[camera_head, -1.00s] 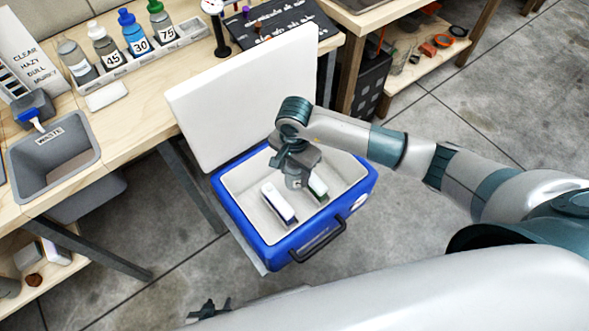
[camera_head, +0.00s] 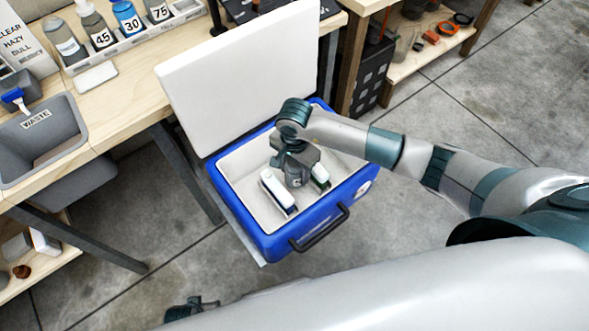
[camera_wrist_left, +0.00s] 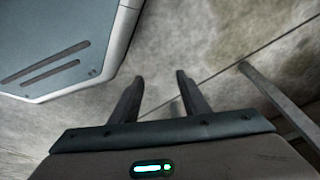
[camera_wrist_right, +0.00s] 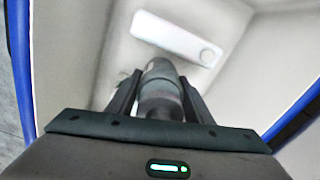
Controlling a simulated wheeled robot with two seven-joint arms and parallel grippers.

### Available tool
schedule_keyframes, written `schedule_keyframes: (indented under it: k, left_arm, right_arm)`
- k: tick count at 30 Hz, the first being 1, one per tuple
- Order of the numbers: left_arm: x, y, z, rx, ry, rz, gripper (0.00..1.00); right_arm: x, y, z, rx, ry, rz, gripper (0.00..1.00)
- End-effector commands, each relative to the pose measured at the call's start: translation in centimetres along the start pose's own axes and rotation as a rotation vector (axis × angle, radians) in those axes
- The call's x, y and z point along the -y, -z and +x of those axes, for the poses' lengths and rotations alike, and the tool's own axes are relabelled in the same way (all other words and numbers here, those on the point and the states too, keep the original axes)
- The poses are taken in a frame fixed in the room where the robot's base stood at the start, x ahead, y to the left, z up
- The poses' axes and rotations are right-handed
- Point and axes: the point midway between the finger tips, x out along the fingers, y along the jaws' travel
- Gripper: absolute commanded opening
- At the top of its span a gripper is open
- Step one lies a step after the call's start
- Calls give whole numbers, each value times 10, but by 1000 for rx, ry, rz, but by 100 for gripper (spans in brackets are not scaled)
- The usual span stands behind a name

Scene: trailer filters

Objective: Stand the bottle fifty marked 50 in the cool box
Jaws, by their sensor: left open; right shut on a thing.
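A grey bottle (camera_head: 295,178) is in my right gripper (camera_head: 296,162), inside the blue cool box (camera_head: 262,240). The bottle (camera_wrist_right: 160,85) also shows between the fingers in the right wrist view. Its marking cannot be read, and whether its base touches the box floor cannot be told. The box's white lid (camera_head: 245,75) stands open. A white pack (camera_head: 277,186) lies left of the bottle and another pack (camera_head: 320,178) right of it. My left gripper (camera_head: 193,306) is open and empty over the floor; its fingers (camera_wrist_left: 155,90) are apart in the left wrist view.
On the bench at upper left a rack (camera_head: 140,42) holds several bottles, with 45, 30 and 75 readable. A grey waste tub (camera_head: 75,135) is set at the bench's left. A shelf (camera_head: 425,55) with small parts stands at upper right. Open floor lies right of the box.

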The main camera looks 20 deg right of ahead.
Motion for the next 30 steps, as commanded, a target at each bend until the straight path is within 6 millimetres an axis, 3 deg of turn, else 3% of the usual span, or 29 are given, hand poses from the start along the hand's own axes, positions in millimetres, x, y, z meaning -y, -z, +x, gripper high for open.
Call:
schedule_keyframes:
  k: [21, 30]
  left_arm:
    - [-2, 24, -50, -7, 2, 1, 42]
    - [-2, 28, -61, -6, 2, 1, 42]
  right_arm:
    - [1, 0, 25, 0, 1, 0, 10]
    - [1, 0, 29, 0, 1, 0, 10]
